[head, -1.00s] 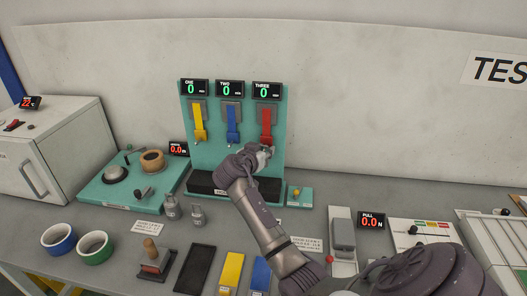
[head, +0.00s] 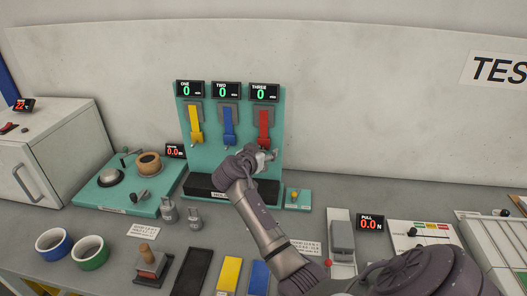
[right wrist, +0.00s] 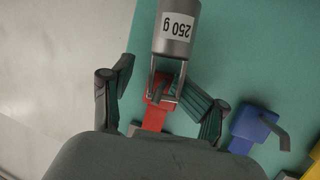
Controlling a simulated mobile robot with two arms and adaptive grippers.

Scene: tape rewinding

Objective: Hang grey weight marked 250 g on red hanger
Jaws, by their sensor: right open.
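The red hanger (head: 264,122) is the rightmost of three strips on the teal test board. My right gripper (head: 262,156) is just below its lower end. In the right wrist view, the grey weight (right wrist: 176,28) has a label reading 250 g, upside down in the picture. Its wire loop meets the hooked end of the red hanger (right wrist: 154,118), and the weight appears to hang there. In the head view the gripper mostly hides the weight. My left gripper is out of view.
A blue hanger (head: 229,124) and a yellow hanger (head: 195,122) are beside the red one. Displays above read 0. Two grey weights, one left (head: 169,211) and one right (head: 194,217), stand on the bench. A small teal box (head: 297,198) is right of the board.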

